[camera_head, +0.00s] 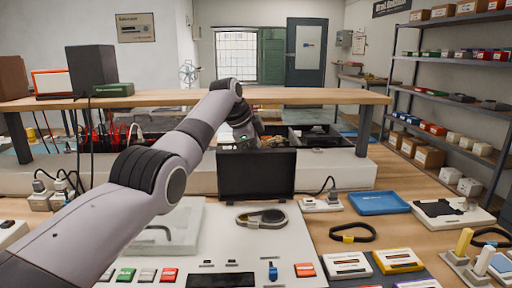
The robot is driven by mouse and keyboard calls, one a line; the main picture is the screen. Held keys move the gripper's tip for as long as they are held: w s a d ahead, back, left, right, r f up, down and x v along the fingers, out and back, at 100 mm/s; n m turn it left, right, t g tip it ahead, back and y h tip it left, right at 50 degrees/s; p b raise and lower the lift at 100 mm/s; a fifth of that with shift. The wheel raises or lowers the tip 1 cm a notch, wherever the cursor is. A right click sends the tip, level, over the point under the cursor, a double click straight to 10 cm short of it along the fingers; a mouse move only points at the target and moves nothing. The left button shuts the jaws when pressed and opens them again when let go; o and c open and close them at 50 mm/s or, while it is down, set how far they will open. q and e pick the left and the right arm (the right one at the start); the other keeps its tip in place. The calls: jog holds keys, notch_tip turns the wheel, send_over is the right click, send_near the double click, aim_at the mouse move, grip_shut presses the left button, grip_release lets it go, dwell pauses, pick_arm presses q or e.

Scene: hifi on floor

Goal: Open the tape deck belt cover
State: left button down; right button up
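The white tape deck (300,255) fills the lower middle, with several coloured buttons and a dark display along its front. A dark flat panel (257,173) stands upright at its back edge; I cannot tell surely whether it is the belt cover. A clear raised lid-like cover (165,232) sits at the left, partly behind my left arm. My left gripper (248,140) is just behind and above the panel's top edge; its fingertips are hidden or too dark to read. My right gripper is not in view.
A blue tray (379,203), a loose black belt (352,233) and cassettes (397,260) lie to the right. A raised wooden shelf (300,96) spans behind the deck, with dark bins beneath it. Plugs and cables (45,195) stand at left.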

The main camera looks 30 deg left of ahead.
pick_arm(q)
jog(key=shift+f, duration=0.1)
jog(key=shift+d, duration=0.1)
dwell(0.3)
jog(key=c, duration=1.5)
grip_release()
jog(key=shift+s+r+b, duration=0.2)
jog(key=shift+r+b, duration=0.25)
jog(key=b+v, duration=0.1)
jog(key=v, duration=0.5)
jog(key=shift+r, duration=0.1)
